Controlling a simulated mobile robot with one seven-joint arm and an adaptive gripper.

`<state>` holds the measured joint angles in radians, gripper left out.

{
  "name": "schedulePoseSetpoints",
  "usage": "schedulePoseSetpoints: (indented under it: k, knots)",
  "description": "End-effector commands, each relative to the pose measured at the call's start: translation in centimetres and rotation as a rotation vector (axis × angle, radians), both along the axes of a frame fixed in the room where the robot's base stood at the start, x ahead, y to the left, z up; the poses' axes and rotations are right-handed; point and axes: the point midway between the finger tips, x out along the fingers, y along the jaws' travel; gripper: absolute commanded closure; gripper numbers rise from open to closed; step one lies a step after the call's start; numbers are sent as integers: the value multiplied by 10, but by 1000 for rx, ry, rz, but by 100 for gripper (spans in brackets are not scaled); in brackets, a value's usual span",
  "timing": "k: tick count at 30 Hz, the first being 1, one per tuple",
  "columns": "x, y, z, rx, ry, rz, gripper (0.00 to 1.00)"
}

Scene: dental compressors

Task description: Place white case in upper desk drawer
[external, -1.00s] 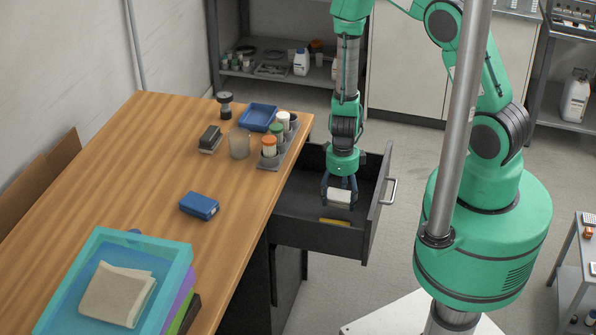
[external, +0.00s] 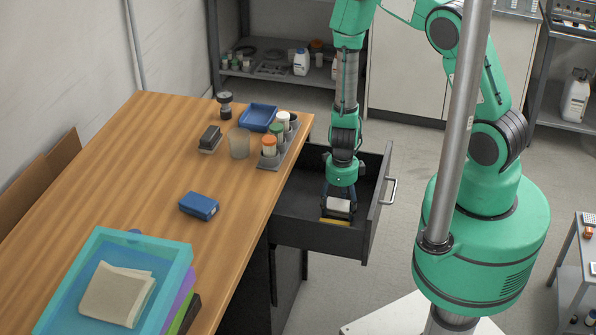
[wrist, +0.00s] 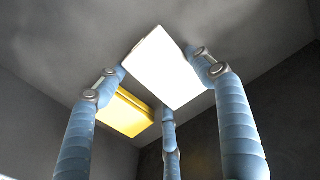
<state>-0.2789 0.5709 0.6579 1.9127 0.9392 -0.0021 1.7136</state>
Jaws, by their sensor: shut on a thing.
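The white case (external: 339,206) is held between the fingers of my gripper (external: 339,203), low inside the open upper desk drawer (external: 312,234). In the wrist view the white case (wrist: 167,66) sits between the blue fingers of my gripper (wrist: 167,75), brightly lit. I cannot tell whether the case touches the drawer floor. A yellow item (external: 334,221) lies in the drawer beside the case, towards the drawer's near wall. It also shows in the wrist view (wrist: 125,112), left of the case.
The wooden desk (external: 150,190) stands left of the drawer. A rack of small bottles (external: 272,158) is at the desk edge near the drawer. A blue box (external: 199,206) and a teal tray (external: 72,270) are farther left. The drawer's back part is clear.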

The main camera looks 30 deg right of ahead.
Motion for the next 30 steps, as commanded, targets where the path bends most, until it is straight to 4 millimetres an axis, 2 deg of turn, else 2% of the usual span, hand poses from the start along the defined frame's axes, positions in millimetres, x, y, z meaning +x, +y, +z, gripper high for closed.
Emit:
schedulePoseSetpoints:
  k: [5,6,8,22,30]
  knots:
    - [0,0,-4,0,0,0,64]
    - [0,0,-3,0,0,0,25]
    - [0,0,-3,0,0,0,14]
    - [0,0,1,0,0,0,14]
    - [0,0,29,1,-1,-1,14]
